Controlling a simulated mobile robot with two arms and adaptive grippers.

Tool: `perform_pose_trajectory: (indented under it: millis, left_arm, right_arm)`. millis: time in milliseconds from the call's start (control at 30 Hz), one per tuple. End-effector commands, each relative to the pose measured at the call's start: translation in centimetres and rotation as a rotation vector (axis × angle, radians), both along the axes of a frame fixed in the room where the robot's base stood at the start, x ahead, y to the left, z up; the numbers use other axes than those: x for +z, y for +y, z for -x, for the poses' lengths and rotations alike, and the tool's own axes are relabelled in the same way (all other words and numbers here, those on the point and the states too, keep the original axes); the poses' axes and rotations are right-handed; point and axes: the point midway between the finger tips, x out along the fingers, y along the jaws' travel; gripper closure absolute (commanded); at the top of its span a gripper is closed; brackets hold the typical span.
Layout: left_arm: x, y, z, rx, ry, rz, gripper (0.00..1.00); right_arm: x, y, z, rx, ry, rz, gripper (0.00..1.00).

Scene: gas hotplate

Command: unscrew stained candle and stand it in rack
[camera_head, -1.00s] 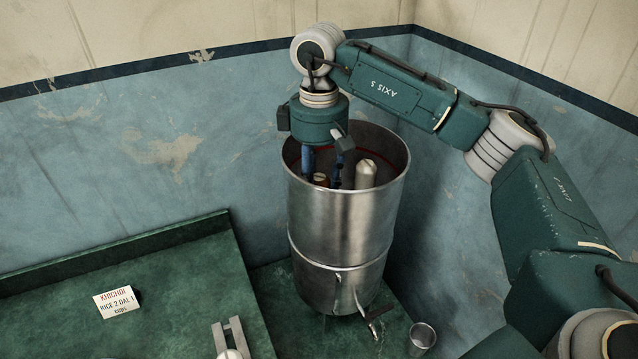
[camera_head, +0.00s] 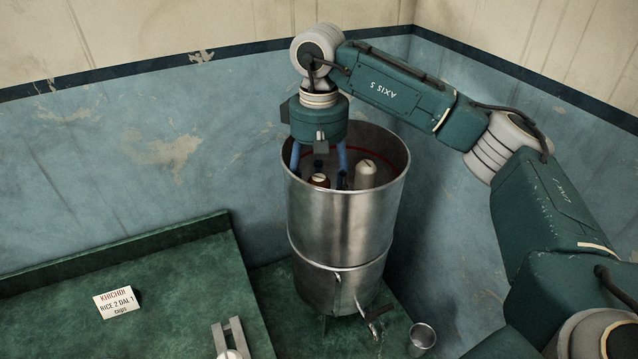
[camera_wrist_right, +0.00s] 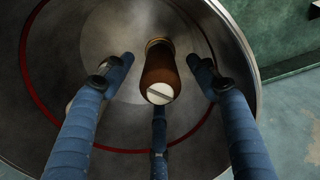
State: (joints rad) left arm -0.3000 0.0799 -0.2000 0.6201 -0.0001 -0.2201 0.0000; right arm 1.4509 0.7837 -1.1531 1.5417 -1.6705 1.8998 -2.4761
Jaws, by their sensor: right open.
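The stained candle (camera_head: 320,181) is brown with a pale slotted top and stands upright inside the steel filter drum (camera_head: 342,225). It also shows in the right wrist view (camera_wrist_right: 158,72), its slotted end toward the camera. My right gripper (camera_head: 319,170) reaches down into the drum with its blue fingers spread around the brown candle. In the wrist view the right gripper (camera_wrist_right: 160,80) is open, with gaps between the side fingers and the candle; the third finger is close below the slotted end. A clean white candle (camera_head: 366,173) stands to the right. My left gripper is out of view.
A grey pronged metal piece with a white rounded part (camera_head: 230,341) is cut off at the bottom edge; I cannot tell if it is the rack. A card (camera_head: 117,302) stands on the green counter (camera_head: 190,290). A steel tumbler (camera_head: 422,339) stands right of the drum's tap.

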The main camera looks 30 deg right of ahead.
Motion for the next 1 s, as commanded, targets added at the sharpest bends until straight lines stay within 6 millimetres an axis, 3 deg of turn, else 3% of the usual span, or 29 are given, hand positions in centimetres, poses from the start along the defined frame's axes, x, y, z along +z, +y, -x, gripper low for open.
perform_pose_trajectory:
  millis: [800,1000]
  left_arm:
    - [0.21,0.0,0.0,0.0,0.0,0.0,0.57]
    - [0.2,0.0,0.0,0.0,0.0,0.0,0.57]
  right_arm:
    - [-0.01,0.02,0.0,-0.869,0.0,0.0,0.42]
    - [-0.02,0.02,0.0,-0.905,0.0,0.0,0.42]
